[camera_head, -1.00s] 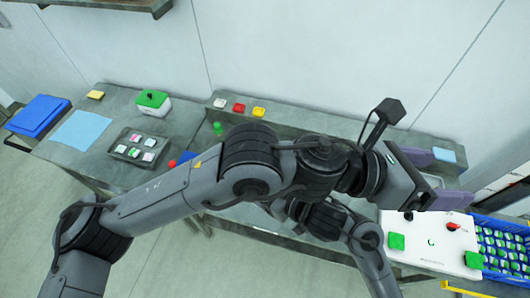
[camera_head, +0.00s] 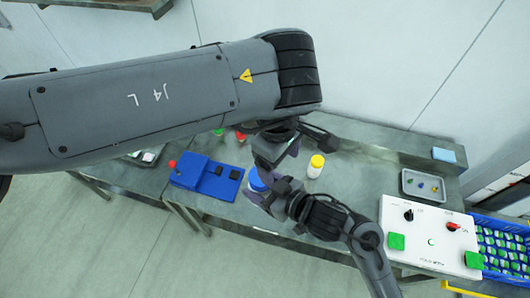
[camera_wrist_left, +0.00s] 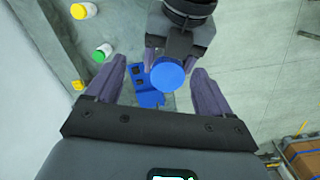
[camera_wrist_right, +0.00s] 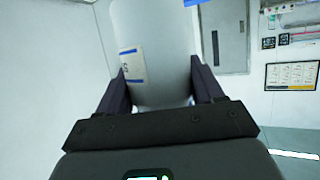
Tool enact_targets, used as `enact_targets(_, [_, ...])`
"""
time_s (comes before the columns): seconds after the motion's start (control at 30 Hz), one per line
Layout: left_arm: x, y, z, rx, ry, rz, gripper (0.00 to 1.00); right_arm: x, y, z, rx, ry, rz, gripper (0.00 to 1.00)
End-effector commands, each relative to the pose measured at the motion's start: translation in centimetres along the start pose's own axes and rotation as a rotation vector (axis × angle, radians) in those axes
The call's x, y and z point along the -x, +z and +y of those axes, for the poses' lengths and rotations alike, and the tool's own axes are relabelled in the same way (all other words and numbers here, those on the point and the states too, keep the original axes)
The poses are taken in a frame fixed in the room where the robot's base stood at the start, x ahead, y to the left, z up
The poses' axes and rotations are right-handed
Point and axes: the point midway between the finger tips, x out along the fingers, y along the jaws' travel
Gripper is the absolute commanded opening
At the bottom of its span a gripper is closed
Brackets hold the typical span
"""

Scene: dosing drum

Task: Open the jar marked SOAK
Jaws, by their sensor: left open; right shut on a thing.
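A white jar (camera_wrist_right: 155,50) with a partly visible, unreadable label is held between the fingers of my right gripper (camera_wrist_right: 160,95). Its blue lid (camera_wrist_left: 168,75) faces my left wrist camera and also shows in the head view (camera_head: 256,181). My left gripper (camera_wrist_left: 157,88) is open, its fingers on either side of the lid in its own view; I cannot tell whether they touch it. In the head view my left gripper (camera_head: 278,152) is above and beside my right gripper (camera_head: 277,193), close to it.
A yellow-lidded jar (camera_head: 315,167) stands on the bench close right of the grippers. A blue stand (camera_head: 205,178) with dark squares lies left. A grey tray (camera_head: 421,186), a white control panel (camera_head: 432,237) and a blue crate (camera_head: 500,243) are at right.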

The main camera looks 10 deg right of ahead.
Motion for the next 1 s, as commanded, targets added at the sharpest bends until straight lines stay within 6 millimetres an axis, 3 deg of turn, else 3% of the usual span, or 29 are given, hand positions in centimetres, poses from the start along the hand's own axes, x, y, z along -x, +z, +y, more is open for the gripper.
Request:
enact_targets(0.1, [0.3, -1.8, -0.6, -0.004, -0.026, 0.049, 0.82, 0.0, 0.0, 0.0, 0.000, 0.000, 0.001, 0.00])
enact_targets(0.23, [0.2, -2.9, -0.9, -0.006, -0.041, 0.072, 0.82, 0.0, 0.0, 0.0, 0.000, 0.000, 0.001, 0.00])
enact_targets(0.7, [-5.3, -3.5, -1.3, -0.006, -0.046, 0.076, 0.82, 0.0, 0.0, 0.0, 0.000, 0.000, 0.001, 0.00])
enact_targets(1.0, [-7.2, -3.7, -1.4, -0.007, -0.044, 0.077, 0.82, 0.0, 0.0, 0.0, 0.000, 0.000, 0.001, 0.00])
